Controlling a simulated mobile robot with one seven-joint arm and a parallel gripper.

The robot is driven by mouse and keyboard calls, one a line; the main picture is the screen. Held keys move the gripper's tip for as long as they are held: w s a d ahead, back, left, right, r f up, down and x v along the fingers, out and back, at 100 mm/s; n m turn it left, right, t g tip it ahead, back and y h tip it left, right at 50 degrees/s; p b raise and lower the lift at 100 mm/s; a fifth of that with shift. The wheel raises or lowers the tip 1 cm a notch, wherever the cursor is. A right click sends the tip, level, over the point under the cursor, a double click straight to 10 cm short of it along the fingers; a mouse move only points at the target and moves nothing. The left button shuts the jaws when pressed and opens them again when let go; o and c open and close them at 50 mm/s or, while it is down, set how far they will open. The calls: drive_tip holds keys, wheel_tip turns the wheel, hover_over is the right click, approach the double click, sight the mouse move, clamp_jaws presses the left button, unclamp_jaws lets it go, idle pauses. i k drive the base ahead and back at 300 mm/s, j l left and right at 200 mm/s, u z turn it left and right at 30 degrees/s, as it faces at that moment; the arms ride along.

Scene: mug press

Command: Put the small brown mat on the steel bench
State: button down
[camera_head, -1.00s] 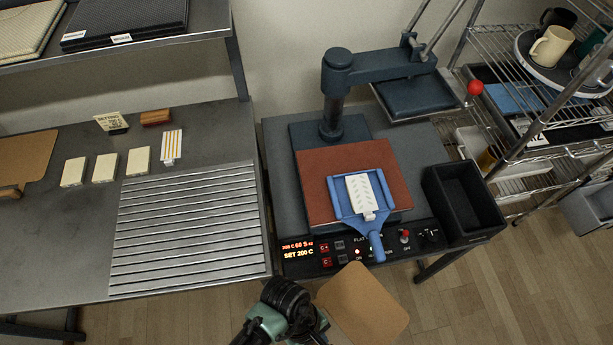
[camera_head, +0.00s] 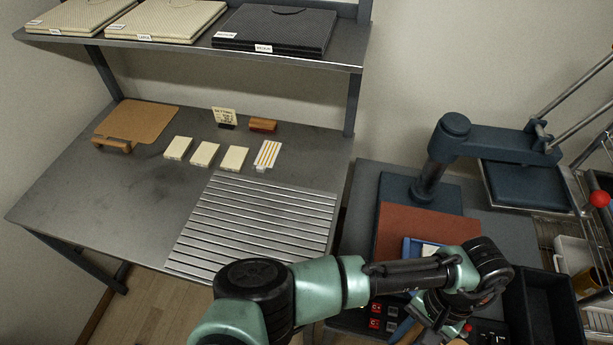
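A small brown mat shows only as a sliver (camera_head: 403,331) below my forearm, at the front of the press; the rest is hidden by my arm or cut off by the frame. My gripper (camera_head: 432,322) is down by that sliver, mostly covered by my wrist. Its fingertips do not show clearly, but the mat hangs at it with no other support in view, so it appears shut on the mat. The steel bench (camera_head: 75,205) stands at the left. Another brown board (camera_head: 140,118) lies at its back left, with a wooden block (camera_head: 112,144) at its front edge.
The bench holds a slatted metal rack (camera_head: 255,225), several cream blocks (camera_head: 204,154), a striped card (camera_head: 268,153) and a small sign (camera_head: 225,116). A shelf (camera_head: 190,50) overhangs its back. The bench's front left is bare. The heat press (camera_head: 455,140) and a black bin (camera_head: 545,305) stand right.

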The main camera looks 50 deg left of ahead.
sight(129, 208)
drive_tip(key=u, duration=0.95)
